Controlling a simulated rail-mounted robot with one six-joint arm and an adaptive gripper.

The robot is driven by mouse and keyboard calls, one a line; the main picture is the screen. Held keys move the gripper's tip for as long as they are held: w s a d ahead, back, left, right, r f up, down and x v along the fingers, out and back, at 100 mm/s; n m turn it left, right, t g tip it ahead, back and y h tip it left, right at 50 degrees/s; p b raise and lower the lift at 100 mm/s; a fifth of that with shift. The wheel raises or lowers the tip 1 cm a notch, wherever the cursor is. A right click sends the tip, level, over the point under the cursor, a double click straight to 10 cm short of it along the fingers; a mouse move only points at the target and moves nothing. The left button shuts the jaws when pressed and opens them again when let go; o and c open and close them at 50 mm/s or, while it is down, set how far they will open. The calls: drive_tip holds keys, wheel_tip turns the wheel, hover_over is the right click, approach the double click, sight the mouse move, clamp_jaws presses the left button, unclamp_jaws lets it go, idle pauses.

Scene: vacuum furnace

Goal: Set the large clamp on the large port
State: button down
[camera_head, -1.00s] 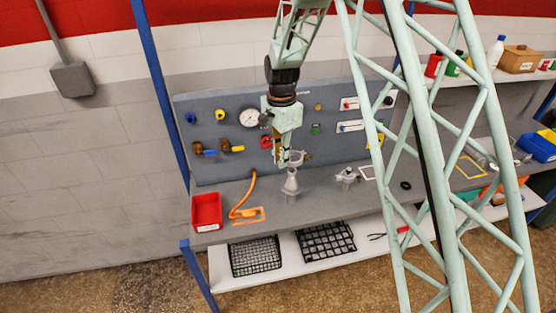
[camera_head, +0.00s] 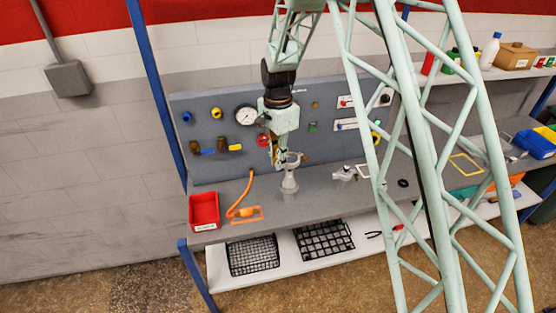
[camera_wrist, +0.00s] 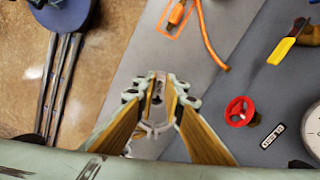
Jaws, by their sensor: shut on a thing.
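The large clamp (camera_head: 294,157) is a pale grey ring-shaped piece. My gripper (camera_head: 279,163) is shut on it from the left. The large port (camera_head: 289,184) is a grey metal fitting with a flared top, upright on the bench. The clamp is at the top of the port; I cannot tell whether it touches or sits around the flange. In the wrist view my gripper (camera_wrist: 158,88) points at the bench, with grey metal of the clamp (camera_wrist: 155,118) between its fingers. The fingers partly hide the clamp, and the port is hard to make out there.
A smaller metal fitting (camera_head: 345,174) stands to the right. A panel with a gauge (camera_head: 246,116) and a red valve wheel (camera_wrist: 239,111) rises behind. A red bin (camera_head: 203,211) and an orange hose (camera_head: 240,203) lie left. Bare bench surrounds the port.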

wheel_tip(320, 180, down, 13)
drive_tip(key=b, duration=0.4)
idle(3.3)
drive_tip(key=shift+f, duration=0.1)
idle(0.8)
drive_tip(key=c, duration=2.6)
unclamp_jaws()
drive_tip(key=shift+r, duration=6)
